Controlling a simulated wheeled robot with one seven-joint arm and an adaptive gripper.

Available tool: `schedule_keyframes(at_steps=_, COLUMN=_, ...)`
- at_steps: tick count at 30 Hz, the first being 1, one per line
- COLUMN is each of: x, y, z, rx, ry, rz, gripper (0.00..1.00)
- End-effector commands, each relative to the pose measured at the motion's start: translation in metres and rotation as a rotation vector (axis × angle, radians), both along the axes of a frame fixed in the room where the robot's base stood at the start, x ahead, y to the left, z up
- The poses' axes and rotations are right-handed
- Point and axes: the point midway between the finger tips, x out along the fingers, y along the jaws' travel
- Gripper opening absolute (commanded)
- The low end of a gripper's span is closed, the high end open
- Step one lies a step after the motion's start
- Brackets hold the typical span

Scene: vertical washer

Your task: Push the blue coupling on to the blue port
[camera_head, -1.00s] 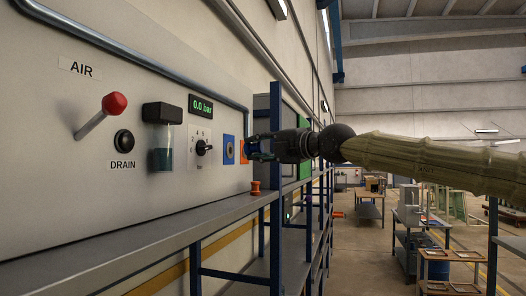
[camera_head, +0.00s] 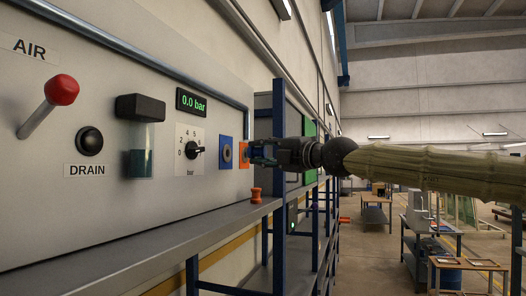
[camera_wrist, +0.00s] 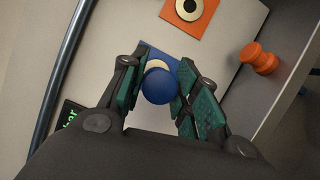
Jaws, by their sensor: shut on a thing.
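The blue coupling (camera_wrist: 160,88) is a round blue piece between my fingers in the wrist view. My gripper (camera_wrist: 158,76) is shut on it. Behind it in the wrist view lies the blue port's square plate (camera_wrist: 184,47), with part of a pale ring showing past the coupling. Whether coupling and port touch cannot be told. In the head view the blue port (camera_head: 226,152) is a blue plate with a grey round fitting, left of my gripper (camera_head: 258,152). The coupling is hard to make out there.
An orange port plate (camera_wrist: 190,10) is beside the blue one. An orange coupling (camera_wrist: 260,58) stands on the shelf ledge (camera_head: 215,222) below. The panel carries a red-knobbed lever (camera_head: 60,92), a drain button (camera_head: 90,141), a dial (camera_head: 193,149) and a display reading 0.0 bar (camera_head: 192,102).

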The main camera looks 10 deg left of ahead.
Motion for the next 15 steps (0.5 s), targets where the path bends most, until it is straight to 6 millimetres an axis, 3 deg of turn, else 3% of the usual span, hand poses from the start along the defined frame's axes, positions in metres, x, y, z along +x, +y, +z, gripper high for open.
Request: schedule_keyframes(at_steps=15, x=0.008, y=0.034, z=-0.002, rx=-0.001, ry=0.001, rz=-0.002, gripper=0.10)
